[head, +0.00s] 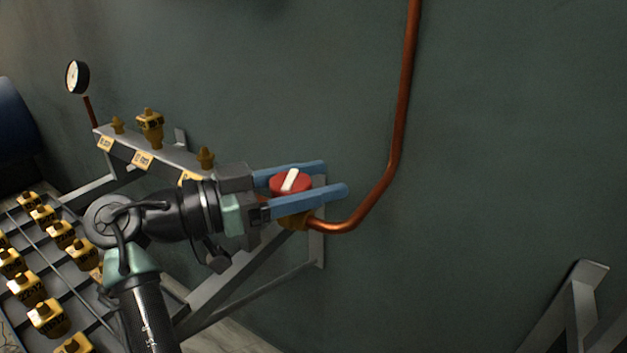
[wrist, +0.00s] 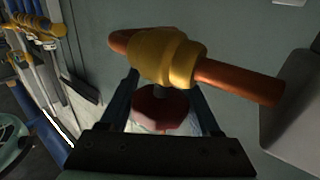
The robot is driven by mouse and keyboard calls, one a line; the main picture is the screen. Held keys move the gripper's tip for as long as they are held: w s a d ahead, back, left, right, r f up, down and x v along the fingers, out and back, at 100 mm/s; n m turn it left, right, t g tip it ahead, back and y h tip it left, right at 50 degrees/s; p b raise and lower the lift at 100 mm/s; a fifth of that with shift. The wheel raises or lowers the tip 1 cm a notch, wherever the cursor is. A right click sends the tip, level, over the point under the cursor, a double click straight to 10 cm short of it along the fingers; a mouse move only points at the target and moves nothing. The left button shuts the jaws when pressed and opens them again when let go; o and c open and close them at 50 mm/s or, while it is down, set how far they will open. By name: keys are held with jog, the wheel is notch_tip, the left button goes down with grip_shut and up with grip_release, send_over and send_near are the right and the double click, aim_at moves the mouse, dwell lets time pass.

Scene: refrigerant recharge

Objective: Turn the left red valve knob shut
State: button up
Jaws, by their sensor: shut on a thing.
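A round red valve knob (head: 279,185) with a white bar across its top sits on a brass valve at the lower end of a copper pipe (head: 400,105). My gripper (head: 334,178) reaches in from the left, with one blue finger on each side of the knob. It is shut on the knob. The wrist view shows the red knob (wrist: 158,110) between the two fingers, with the brass valve body (wrist: 165,57) and copper pipe (wrist: 240,82) just beyond. No second red knob shows. The knob's lower part is partly hidden by the near finger in the head view.
A grey metal bracket shelf (head: 160,150) holds several brass fittings with yellow tags, and a round gauge (head: 77,77) stands at its far left. A rack (head: 60,258) of tagged brass pieces is at lower left.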

jog(key=o, duration=1.4)
jog(key=shift+d, duration=0.1)
jog(key=p+v, duration=0.2)
jog(key=v, duration=1.1)
jog(key=shift+w, duration=0.1)
